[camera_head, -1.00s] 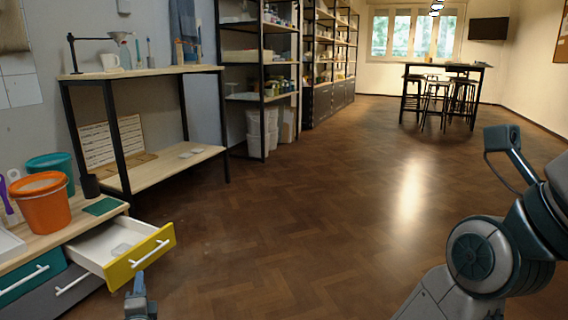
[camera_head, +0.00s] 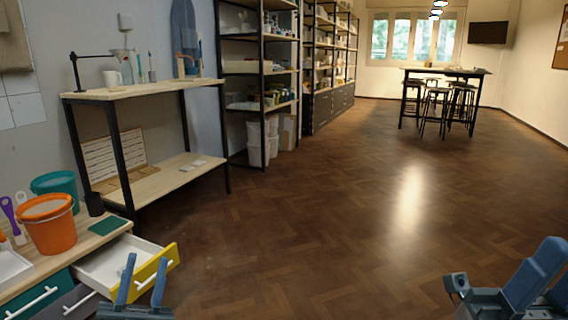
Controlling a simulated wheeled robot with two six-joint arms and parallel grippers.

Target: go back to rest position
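My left gripper (camera_head: 147,262) is at the bottom left, with its two blue fingers apart and nothing visible between them. It overlaps the pulled-out drawer with the yellow front (camera_head: 168,262) in the picture; I cannot tell whether they touch. My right gripper (camera_head: 535,280) is at the bottom right edge, partly cut off, over the floor. Its blue fingers show, but I cannot tell how far apart they are. I see nothing held in it.
The left counter holds an orange bucket (camera_head: 48,228), a teal bucket (camera_head: 58,184), a dark cup (camera_head: 94,204) and a green pad (camera_head: 109,225). A two-level bench (camera_head: 150,88) stands behind. Shelving and a high table (camera_head: 440,69) are farther back. The middle floor (camera_head: 330,220) is clear.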

